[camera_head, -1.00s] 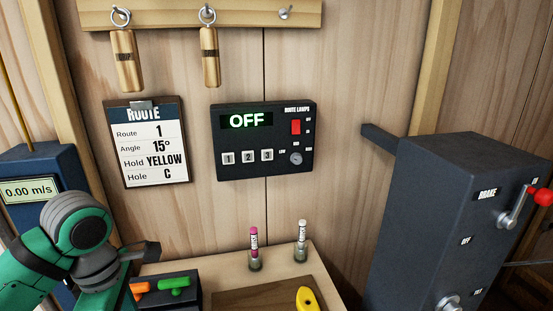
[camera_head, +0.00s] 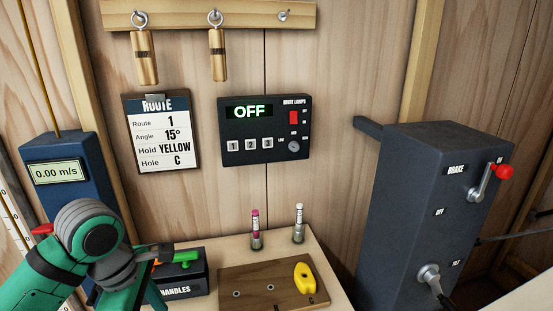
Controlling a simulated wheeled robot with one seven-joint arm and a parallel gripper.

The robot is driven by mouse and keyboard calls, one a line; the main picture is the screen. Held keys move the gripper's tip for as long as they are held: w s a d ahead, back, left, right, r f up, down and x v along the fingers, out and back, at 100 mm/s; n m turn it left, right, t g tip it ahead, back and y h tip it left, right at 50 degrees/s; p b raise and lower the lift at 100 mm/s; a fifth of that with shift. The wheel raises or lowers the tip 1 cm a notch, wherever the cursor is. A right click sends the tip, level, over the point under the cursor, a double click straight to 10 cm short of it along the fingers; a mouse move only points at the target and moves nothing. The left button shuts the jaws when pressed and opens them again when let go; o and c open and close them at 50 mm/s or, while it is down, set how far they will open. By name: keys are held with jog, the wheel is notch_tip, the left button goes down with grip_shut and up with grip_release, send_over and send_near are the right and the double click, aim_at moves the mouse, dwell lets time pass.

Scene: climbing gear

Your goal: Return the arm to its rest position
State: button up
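My green arm with its grey joint (camera_head: 95,235) fills the lower left, bent there. A dark grey part of it sticks out to the right, in front of the left side of the handles box. A green link runs down out of the picture. No gripper fingers can be made out, so I cannot see whether the gripper holds anything.
The black handles box (camera_head: 183,290) and the wooden board (camera_head: 262,292) with a yellow hold (camera_head: 304,278) sit on the bench close by the arm. A blue speed-display post (camera_head: 73,150) stands behind the arm. A dark brake cabinet (camera_head: 405,215) stands at right. The lamp panel (camera_head: 265,155) reads OFF.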

jog(key=w+d+f+m+t+h, duration=0.25)
jog(key=w+d+t, duration=0.25)
jog(key=d, duration=0.5)
jog(key=w+d+f+m+t+h, duration=0.1)
jog(key=w+d+t+h, duration=0.25)
jog(key=w+d, duration=0.4)
jog(key=w+d+f+m+t+h, duration=0.25)
jog(key=d+t, duration=0.25)
jog(key=d, duration=0.6)
jog(key=s+f+t+y, duration=0.2)
jog(key=s+f+y, duration=0.7)
jog(key=s+f, duration=0.85)
jog(key=s+a+m, duration=0.2)
jog(key=s+m, duration=0.4)
jog(key=s, duration=0.5)
jog(key=s+a+m+g, duration=0.1)
jog(key=s+a+m, duration=0.1)
jog(key=s+m, duration=0.5)
jog(key=s+f, duration=0.1)
jog(key=s, duration=0.4)
jog(key=shift+s+a+y, duration=0.15)
jog(key=shift+a+y, duration=0.1)
jog(key=shift+y, duration=0.1)
jog(key=shift+g, duration=0.25)
